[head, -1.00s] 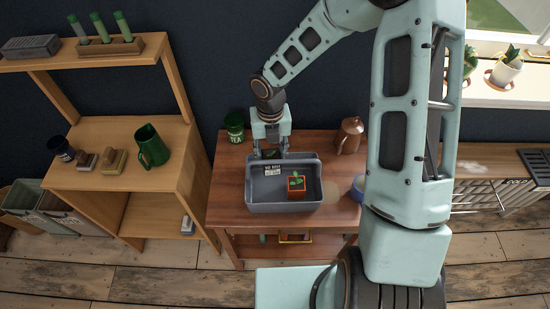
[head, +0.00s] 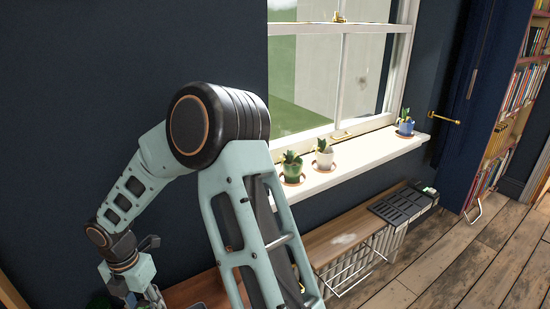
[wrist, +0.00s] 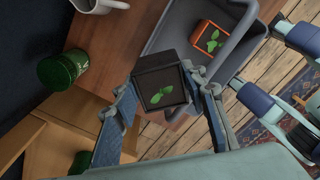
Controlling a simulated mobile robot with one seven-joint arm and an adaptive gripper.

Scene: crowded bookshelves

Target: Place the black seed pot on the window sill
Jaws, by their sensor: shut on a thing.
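The black seed pot (wrist: 172,72) with a green seedling is between the fingers of my gripper (wrist: 163,88) in the wrist view. The fingers are shut on its sides, and it is close to the grey tub. In the head view my gripper (head: 148,296) is at the lower left, cut by the frame edge, and the black pot cannot be made out there. The white window sill (head: 352,174) runs below the window, well to the right of my gripper. It holds a green pot (head: 293,170), a white pot (head: 325,157) and a blue pot (head: 405,125), each with a plant.
The grey tub (wrist: 178,24) holds an orange pot (wrist: 208,40) with a seedling. A green tin (wrist: 62,70) and a light mug (wrist: 98,5) stand nearby. A low bench (head: 345,238) with a black tray (head: 402,207) is below the sill. The sill is bare between the white and blue pots.

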